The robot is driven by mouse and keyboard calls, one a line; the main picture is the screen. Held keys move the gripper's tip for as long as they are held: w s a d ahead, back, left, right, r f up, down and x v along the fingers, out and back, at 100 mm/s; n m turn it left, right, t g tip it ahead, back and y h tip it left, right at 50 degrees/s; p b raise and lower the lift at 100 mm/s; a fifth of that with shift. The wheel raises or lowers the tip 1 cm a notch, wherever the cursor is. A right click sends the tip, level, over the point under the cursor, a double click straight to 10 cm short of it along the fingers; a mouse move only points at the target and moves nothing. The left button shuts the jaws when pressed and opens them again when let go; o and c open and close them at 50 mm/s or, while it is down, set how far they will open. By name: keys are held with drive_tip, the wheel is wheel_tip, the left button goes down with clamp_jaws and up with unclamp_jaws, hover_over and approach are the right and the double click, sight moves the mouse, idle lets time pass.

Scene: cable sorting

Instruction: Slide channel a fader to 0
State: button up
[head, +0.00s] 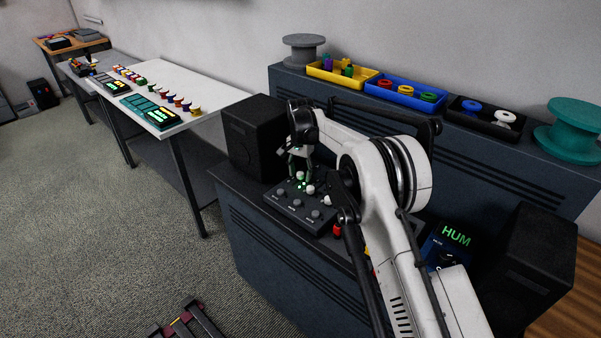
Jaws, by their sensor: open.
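A dark mixer panel (292,214) with faders and knobs lies on the dark cabinet top near the middle of the head view. Several grey knobs line its front edge, and pale caps (310,190) and small green lights show further back. I cannot tell which control is channel a's fader or read its setting. My gripper (299,172) is open and points down over the panel's back left part, close to a pale cap. Whether it touches the cap cannot be told. My arm hides the panel's right side.
Black speakers (256,135) and (540,262) stand at both sides of the panel. A blue box reading HUM (455,238) is at right. Yellow (335,78), blue (405,101) and black trays and spools line the raised shelf behind.

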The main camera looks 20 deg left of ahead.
sight(293, 184)
clamp_jaws()
drive_tip(key=shift+s+a+b, duration=0.35)
drive_tip(key=shift+s+b, duration=0.1)
drive_tip(key=shift+s, duration=0.45)
drive_tip(key=shift+s+a+b, duration=0.35)
drive_tip(key=shift+s+b, duration=0.05)
drive_tip(key=shift+s, duration=0.45)
unclamp_jaws()
drive_tip(key=shift+s+a, duration=0.1)
drive_tip(key=shift+s, duration=0.05)
